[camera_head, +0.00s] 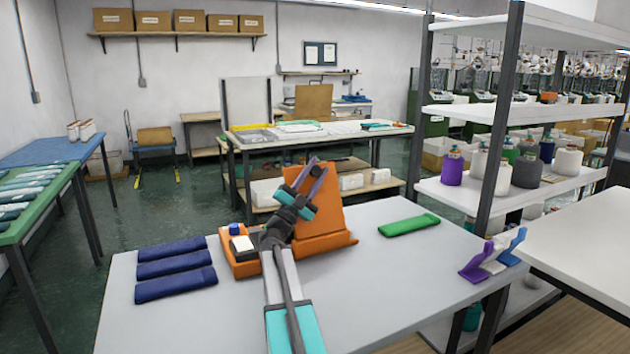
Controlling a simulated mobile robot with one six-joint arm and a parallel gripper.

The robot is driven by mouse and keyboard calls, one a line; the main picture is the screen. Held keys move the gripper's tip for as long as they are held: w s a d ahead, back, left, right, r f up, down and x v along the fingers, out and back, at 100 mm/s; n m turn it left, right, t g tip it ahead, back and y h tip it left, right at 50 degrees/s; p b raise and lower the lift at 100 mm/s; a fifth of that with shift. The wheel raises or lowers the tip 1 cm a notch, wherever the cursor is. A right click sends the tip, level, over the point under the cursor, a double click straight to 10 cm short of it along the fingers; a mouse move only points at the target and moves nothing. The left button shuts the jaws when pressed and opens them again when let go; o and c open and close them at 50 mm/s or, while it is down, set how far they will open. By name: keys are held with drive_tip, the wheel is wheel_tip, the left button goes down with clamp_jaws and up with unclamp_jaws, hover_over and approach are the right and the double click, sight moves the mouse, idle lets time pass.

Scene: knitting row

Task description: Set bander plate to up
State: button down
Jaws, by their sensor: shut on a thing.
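The bander is an orange device on the grey-white table, with a low base (240,268) and a flat orange plate (333,205). The plate is raised, steeply tilted and leaning back a little, with an orange ledge along its foot. My gripper (311,175) reaches over the base to the plate's upper left part. Its fingers are shut on the plate near that edge. My gripper and arm hide part of the base and the plate's left side. A blue button (235,229) and a white block (242,245) show on the base's left.
Several folded navy bundles (176,268) lie left of the bander, and a green one (408,225) lies to the right. Purple, white and blue holders (492,256) stand at the table's right edge. A shelf post (498,120) rises behind them. The table front is clear beside my arm.

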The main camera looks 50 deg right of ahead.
drive_tip(key=shift+s+a+r+m+g+b, duration=0.1)
drive_tip(key=shift+s+a+m+g+b, duration=0.3)
drive_tip(key=shift+s, duration=0.35)
drive_tip(key=shift+s+a+f+m+g+b, duration=0.1)
drive_tip(key=shift+s+a+m+g+b, duration=0.1)
drive_tip(key=shift+s+m+g+b, duration=0.45)
drive_tip(key=shift+s+a+r+m+g+b, duration=0.15)
drive_tip(key=shift+s+a+g+b, duration=0.2)
drive_tip(key=shift+s, duration=0.55)
